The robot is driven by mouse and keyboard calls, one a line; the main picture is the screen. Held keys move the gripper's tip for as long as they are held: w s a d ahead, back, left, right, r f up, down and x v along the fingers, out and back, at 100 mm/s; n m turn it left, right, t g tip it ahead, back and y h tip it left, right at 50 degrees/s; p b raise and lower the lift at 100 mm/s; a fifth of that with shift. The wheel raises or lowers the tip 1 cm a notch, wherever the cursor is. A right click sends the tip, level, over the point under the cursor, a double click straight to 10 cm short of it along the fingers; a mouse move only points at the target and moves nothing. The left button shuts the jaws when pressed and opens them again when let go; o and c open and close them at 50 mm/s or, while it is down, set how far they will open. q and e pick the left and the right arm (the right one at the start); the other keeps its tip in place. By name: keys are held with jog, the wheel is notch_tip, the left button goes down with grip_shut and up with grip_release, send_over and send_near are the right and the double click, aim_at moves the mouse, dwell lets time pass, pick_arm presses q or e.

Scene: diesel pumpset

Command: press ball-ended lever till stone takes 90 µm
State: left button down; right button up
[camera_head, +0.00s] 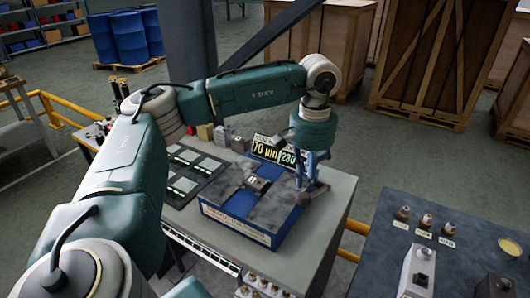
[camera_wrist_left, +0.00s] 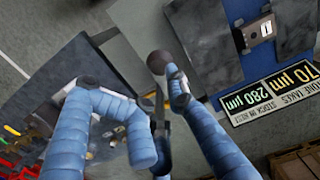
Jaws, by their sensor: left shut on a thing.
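The ball-ended lever shows its dark ball (camera_head: 303,198) at the right side of the blue-edged machine (camera_head: 238,228). In the wrist view the ball (camera_wrist_left: 158,62) is beside the tip of one blue finger. My left gripper (camera_head: 312,172) reaches down from above and is shut on the lever; the fingers hide most of its shaft. The display (camera_head: 266,150) reads 70 µm in yellow and 280 µm in green. In the wrist view the display (camera_wrist_left: 270,92) appears upside down, with "stone takes" beside the 70. A small metal block (camera_head: 258,184) sits on the machine's top. My right gripper is out of view.
A dark table (camera_head: 385,268) with knobs stands at the right, past a yellow rail. Wooden crates (camera_head: 425,60) and blue drums (camera_head: 128,38) are behind.

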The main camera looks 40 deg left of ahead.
aim_at(304, 195)
pick_arm(q)
jog(key=c, duration=2.2)
grip_release()
jog(key=shift+o, duration=0.2)
jog(key=shift+f, duration=0.15)
jog(key=shift+s+f+b, duration=0.15)
jog(key=shift+f+b, duration=1.35)
jog(key=shift+f, duration=0.45)
jog(key=shift+s+d+f+b, duration=0.1)
jog(key=shift+s+f+b, duration=0.3)
jog(key=shift+f+b, duration=0.45)
jog(key=shift+s+d+f+b, duration=0.15)
jog(key=shift+s+f+b, duration=0.4)
jog(key=shift+f, duration=0.4)
jog(key=shift+s+d+f+b, duration=0.1)
jog(key=shift+s+f+b, duration=0.2)
jog(key=shift+f+b, duration=0.6)
